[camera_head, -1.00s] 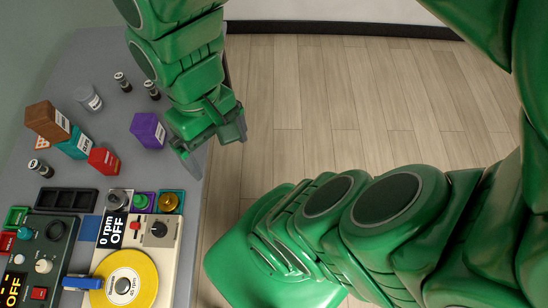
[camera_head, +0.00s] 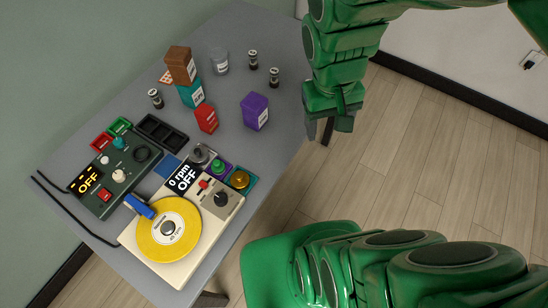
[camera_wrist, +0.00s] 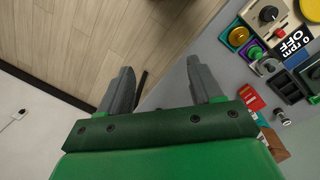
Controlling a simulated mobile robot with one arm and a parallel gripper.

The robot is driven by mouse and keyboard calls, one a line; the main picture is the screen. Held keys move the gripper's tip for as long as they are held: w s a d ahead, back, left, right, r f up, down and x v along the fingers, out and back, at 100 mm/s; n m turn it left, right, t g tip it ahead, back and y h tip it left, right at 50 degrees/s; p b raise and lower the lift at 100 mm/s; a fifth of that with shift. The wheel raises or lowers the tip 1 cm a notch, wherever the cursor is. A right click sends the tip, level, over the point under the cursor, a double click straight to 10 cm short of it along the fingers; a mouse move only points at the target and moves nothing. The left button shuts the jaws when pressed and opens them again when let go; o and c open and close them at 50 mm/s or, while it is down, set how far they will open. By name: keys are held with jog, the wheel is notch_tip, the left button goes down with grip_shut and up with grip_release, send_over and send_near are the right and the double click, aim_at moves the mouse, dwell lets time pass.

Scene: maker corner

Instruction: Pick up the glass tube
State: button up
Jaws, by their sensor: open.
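Three small glass tubes with dark ends stand on the grey table: one (camera_head: 253,60) at the back, one (camera_head: 274,77) just right of it, and one (camera_head: 155,98) at the left. I cannot tell which is meant. A clear, pale jar (camera_head: 219,61) stands left of the back pair. My gripper (camera_head: 331,122) is open and empty at the table's right edge, apart from all tubes. In the wrist view, my gripper (camera_wrist: 160,88) has its fingers spread over floor and table edge, and a dark-ended tube (camera_wrist: 282,117) shows at the right.
A purple block (camera_head: 254,111) stands between the table's middle and my gripper. Brown (camera_head: 181,65), teal and red (camera_head: 206,118) blocks cluster farther left. A turntable (camera_head: 168,229), a control box (camera_head: 115,172) and a black tray (camera_head: 162,132) fill the front.

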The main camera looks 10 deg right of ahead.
jog(key=w+d+f+n+t+h, duration=0.1)
jog(key=w+d+f+t, duration=0.3)
jog(key=w, duration=0.6)
jog(key=w+d+f+n+t, duration=0.1)
jog(key=w+d, duration=0.4)
jog(key=w, duration=0.5)
jog(key=w+d+f+n+t+h, duration=0.1)
jog(key=w+d+f+t, duration=0.15)
jog(key=w+d, duration=0.45)
jog(key=n+t+y, duration=0.3)
jog(key=n+y, duration=0.2)
jog(key=y, duration=0.6)
send_near(278, 74)
jog(key=w, duration=0.1)
jog(key=w+a+f, duration=0.1)
jog(key=w, duration=0.1)
jog(key=shift+w+a+f, duration=0.15)
jog(key=shift+f, duration=0.15)
jog(key=shift+a+f+y, duration=0.15)
jog(key=shift+a+y, duration=0.25)
jog(key=shift+a, duration=0.1)
jog(key=shift+f+x, duration=0.15)
jog(key=shift+x, duration=1.7)
jog(key=shift+f+x, duration=0.1)
jog(key=shift+x, duration=1.75)
